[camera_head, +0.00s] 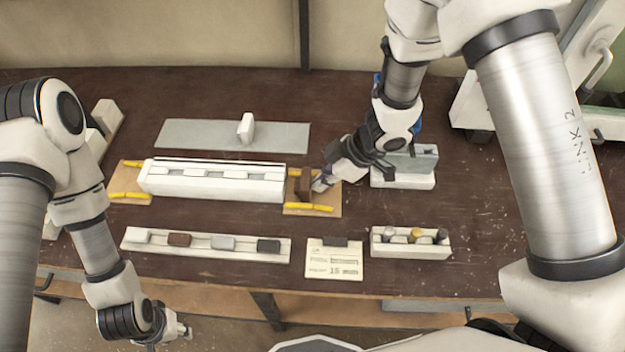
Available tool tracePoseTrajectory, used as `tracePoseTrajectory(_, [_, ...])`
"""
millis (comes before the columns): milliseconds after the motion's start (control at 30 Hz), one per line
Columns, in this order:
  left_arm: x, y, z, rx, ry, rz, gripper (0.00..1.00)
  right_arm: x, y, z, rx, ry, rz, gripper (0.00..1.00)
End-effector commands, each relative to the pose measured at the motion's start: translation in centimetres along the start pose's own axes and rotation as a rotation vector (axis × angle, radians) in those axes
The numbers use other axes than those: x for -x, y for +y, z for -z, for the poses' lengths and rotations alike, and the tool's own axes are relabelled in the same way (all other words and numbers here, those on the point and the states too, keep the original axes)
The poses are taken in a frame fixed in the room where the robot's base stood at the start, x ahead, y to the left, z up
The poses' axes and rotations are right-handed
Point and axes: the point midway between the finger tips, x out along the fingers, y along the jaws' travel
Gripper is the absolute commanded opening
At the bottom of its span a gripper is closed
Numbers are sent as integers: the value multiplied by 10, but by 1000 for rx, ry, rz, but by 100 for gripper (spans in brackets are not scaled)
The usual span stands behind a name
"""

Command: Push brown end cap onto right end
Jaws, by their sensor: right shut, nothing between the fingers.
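A long white profile (215,184) lies across the middle of the table. A dark brown end cap (305,184) stands at its right end, over a wooden plate; I cannot tell whether it is fully seated. My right gripper (319,186) is shut and empty, with its fingertips close against the right side of this brown piece. Another small brown piece (179,239) sits in the front rack. My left gripper (184,331) hangs low at the front left, before the table edge and away from the profile; its finger opening is unclear.
The front rack (200,250) also holds white, grey and black pieces. A label card (334,262) and a holder with several knobs (410,248) stand to its right. A grey plate (190,134) with a white block lies behind. A grey-and-white fixture (403,181) stands right of my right gripper.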

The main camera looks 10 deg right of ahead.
Motion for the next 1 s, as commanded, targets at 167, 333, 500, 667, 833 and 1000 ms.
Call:
tracePoseTrajectory(167, [5, 0, 0, 0, 0, 0, 40, -3, 0, 7, 0, -1, 1, 0])
tracePoseTrajectory(333, [9, 0, 0, 0, 0, 0, 40, -7, 0, 12, 1, 0, 1, 0])
tracePoseTrajectory(500, [13, 0, 0, 0, 0, 0, 40, -10, 0, 18, 1, 0, 0, 0])
tracePoseTrajectory(667, [14, 0, 0, 0, 0, 0, 40, -13, 0, 22, 0, -1, 1, 0])
tracePoseTrajectory(833, [15, 0, 0, 0, 0, 0, 40, -13, 0, 22, 0, 0, 0, 0])
tracePoseTrajectory(1000, [16, 0, 0, 0, 0, 0, 40, -14, 0, 24, -1, 0, 0, 0])
